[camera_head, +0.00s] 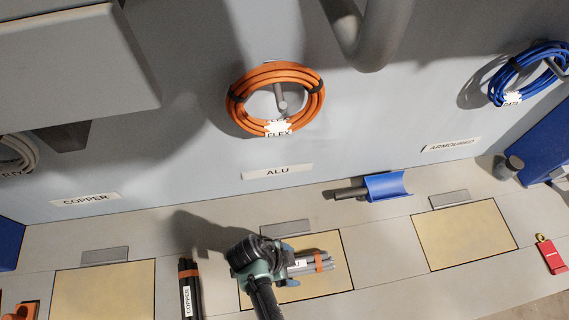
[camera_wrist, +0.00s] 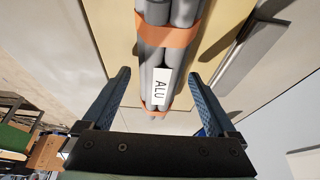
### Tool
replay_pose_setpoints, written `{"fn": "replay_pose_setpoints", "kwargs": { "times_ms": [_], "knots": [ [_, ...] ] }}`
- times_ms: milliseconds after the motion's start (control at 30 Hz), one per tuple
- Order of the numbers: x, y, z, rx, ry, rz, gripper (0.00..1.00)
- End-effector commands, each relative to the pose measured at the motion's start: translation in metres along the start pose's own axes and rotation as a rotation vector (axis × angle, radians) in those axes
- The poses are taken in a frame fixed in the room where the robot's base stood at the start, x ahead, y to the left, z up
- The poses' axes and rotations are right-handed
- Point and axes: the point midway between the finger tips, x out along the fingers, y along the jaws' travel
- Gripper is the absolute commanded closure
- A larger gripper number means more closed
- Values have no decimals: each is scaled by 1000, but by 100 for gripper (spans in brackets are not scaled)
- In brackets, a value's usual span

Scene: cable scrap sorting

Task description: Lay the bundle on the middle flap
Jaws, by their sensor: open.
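The bundle (camera_head: 318,262) is a group of grey cable pieces with orange bands and a white tag; the tag reads ALU in the wrist view (camera_wrist: 161,86). It lies over the middle flap (camera_head: 338,282), a yellowish panel below the ALU sign. My gripper (camera_head: 290,263) is at the bundle's left end in the head view and hides that end. In the wrist view its two fingers (camera_wrist: 158,75) are apart, one on each side of the bundle, with gaps visible. Whether the bundle rests fully on the flap is hard to tell.
A dark bundle tagged COPPER (camera_head: 188,290) lies left of the middle flap. The left flap (camera_head: 105,290) and right flap (camera_head: 465,237) are bare. A blue scoop-like piece (camera_head: 387,186) lies behind, and a red tag (camera_head: 551,256) at right. An orange coil (camera_head: 240,90) hangs on the wall.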

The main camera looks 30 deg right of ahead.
Motion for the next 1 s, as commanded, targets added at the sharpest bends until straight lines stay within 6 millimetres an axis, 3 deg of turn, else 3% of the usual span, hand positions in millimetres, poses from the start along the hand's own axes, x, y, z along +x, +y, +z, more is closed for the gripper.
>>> {"fn": "replay_pose_setpoints", "kwargs": {
  "times_ms": [600, 1000],
  "knots": [
    [-108, -1, 1, -1, -1, -3, 7],
    [-120, 0, 0, -1, 0, -1, 7]
  ]
}}
